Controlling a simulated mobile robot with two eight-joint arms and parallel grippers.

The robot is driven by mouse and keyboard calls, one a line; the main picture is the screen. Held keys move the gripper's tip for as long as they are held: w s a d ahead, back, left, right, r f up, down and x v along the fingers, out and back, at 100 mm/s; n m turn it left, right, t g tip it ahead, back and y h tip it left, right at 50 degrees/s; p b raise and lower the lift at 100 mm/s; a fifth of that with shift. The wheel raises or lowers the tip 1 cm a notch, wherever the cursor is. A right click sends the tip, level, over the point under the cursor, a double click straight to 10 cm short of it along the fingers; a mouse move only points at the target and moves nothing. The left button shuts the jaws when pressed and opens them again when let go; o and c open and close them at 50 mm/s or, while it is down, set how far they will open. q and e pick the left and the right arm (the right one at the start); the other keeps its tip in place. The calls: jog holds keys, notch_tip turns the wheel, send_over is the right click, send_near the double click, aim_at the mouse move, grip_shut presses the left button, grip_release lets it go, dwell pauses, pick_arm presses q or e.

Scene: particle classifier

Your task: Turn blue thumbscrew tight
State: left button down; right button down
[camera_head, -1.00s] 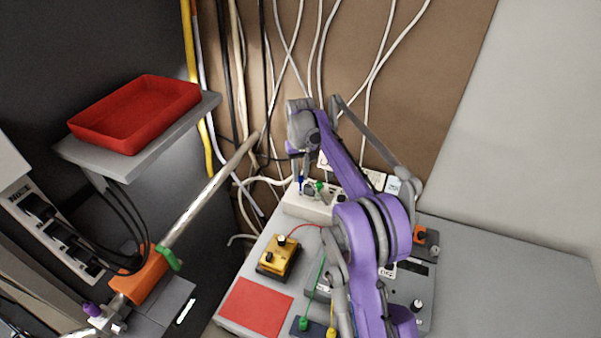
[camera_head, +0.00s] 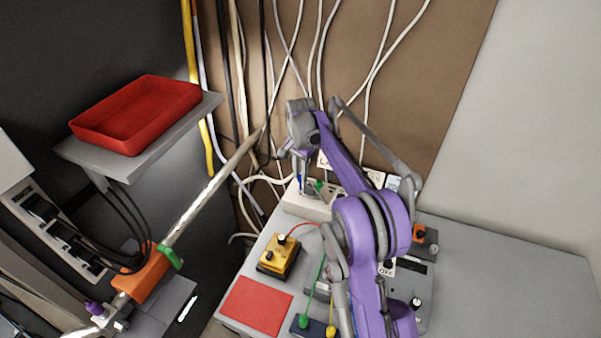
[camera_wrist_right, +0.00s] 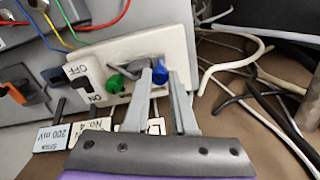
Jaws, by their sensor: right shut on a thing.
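The blue thumbscrew (camera_wrist_right: 159,74) sits on a cream box (camera_wrist_right: 135,50), beside a green thumbscrew (camera_wrist_right: 117,83). My right gripper (camera_wrist_right: 166,78) is shut on the blue thumbscrew, with one finger on each side of it. The fingers partly cover it in the right wrist view. In the head view, my right gripper (camera_head: 301,172) reaches down to the box from above, and the blue thumbscrew shows small between its fingers. How tight the screw is cannot be told. My left gripper is not in view.
Label tags (camera_wrist_right: 55,134) hang near the box, and an ON/OFF switch (camera_wrist_right: 85,82) is on it. Loose cables (camera_wrist_right: 260,70) run close beside my right gripper. A yellow box (camera_head: 278,257) and a red mat (camera_head: 256,305) lie on the grey table. A red tray (camera_head: 135,112) stands on a shelf.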

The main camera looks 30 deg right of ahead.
aim_at(300, 176)
jog(key=shift+m, duration=2.2)
jog(key=c, duration=0.7)
grip_release()
notch_tip(300, 176, up, 11)
jog(key=p, duration=0.1)
